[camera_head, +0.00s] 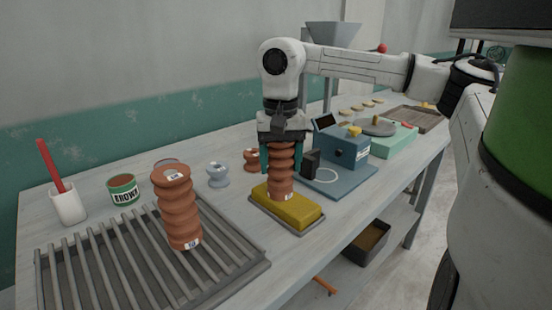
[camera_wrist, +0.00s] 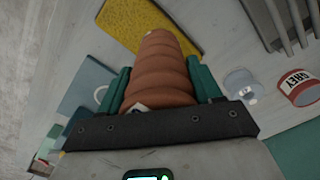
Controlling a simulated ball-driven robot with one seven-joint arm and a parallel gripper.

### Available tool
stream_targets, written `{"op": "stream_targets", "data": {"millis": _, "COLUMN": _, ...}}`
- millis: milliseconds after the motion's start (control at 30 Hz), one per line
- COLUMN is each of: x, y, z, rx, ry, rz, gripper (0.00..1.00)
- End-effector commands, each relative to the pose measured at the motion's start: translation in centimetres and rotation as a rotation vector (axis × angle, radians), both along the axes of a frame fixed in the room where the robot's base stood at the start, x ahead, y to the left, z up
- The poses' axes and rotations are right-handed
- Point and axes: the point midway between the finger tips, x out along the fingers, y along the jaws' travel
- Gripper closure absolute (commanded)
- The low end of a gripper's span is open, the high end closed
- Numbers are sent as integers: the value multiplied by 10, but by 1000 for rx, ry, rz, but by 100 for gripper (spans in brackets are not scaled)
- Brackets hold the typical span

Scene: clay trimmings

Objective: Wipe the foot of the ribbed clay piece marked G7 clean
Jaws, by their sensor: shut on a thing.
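A ribbed terracotta clay piece (camera_head: 281,178) stands upright in my gripper (camera_head: 282,163); its teal fingers are shut on its sides. Its foot is at the top of a yellow sponge (camera_head: 299,206) in a grey tray (camera_head: 262,213) and appears to touch it. A small white label shows near the foot, too small to read. In the wrist view the held piece (camera_wrist: 158,72) points towards the sponge (camera_wrist: 128,20). A second ribbed clay piece (camera_head: 178,210) stands on the slatted rack (camera_head: 80,262); its labels are not clearly legible.
A blue device (camera_head: 342,147) and mint tray (camera_head: 394,141) stand right. A GREY can (camera_wrist: 298,87) shows in the wrist view.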

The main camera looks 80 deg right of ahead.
Motion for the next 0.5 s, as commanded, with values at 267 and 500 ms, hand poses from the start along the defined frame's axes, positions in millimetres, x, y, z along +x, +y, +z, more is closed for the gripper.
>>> {"op": "stream_targets", "data": {"millis": 267, "x": -13, "y": 7, "z": 0, "rx": 0, "ry": 0, "rz": -1, "gripper": 92}}
{"op": "stream_targets", "data": {"millis": 500, "x": -23, "y": 14, "z": 0, "rx": 0, "ry": 0, "rz": -1, "gripper": 92}}
